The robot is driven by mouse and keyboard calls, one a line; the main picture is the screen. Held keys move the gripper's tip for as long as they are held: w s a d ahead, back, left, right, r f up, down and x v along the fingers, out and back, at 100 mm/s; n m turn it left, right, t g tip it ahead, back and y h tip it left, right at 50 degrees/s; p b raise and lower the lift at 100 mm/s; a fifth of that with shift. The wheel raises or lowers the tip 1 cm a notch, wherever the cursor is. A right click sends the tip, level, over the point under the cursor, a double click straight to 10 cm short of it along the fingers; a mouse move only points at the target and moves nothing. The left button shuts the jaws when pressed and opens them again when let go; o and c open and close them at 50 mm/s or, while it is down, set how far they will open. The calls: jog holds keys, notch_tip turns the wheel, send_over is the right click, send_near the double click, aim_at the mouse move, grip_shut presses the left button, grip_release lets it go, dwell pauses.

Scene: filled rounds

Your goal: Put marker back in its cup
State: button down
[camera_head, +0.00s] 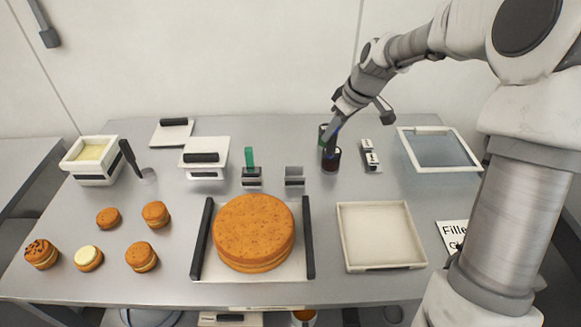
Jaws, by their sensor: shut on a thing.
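My gripper (341,112) is at the back right of the table, pointing down. It is shut on the marker (333,129), a thin bluish stick partly hidden by the fingers. A dark cup (330,162) with a reddish look inside stands right below the marker. The marker's lower end overlaps the cup in the picture; I cannot tell whether it is inside or above it. A dark green-rimmed thing (323,131) shows just behind, partly hidden.
A green-handled tool (249,158) stands in a small block. A round cake (253,232) sits on a board at the centre front. A white tray (380,264), a glass-like framed bin (440,131) and a small rack (370,156) are to the right. Several small cakes lie left.

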jog(key=shift+w+a+f+p, duration=0.15)
jog(key=shift+w+a+f, duration=0.05)
jog(key=shift+a+f, duration=2.2)
jog(key=shift+w+a+f+p, duration=0.15)
jog(key=shift+a+f, duration=2.1)
jog(key=shift+f, duration=0.15)
jog(key=shift+f, duration=0.25)
jog(key=c, duration=0.7)
grip_release()
jog(key=shift+r, duration=0.1)
jog(key=shift+o, duration=0.2)
jog(key=shift+r, duration=0.3)
jog(key=v, duration=1.1)
jog(key=shift+s+d+r, duration=0.15)
jog(key=shift+r, duration=0.15)
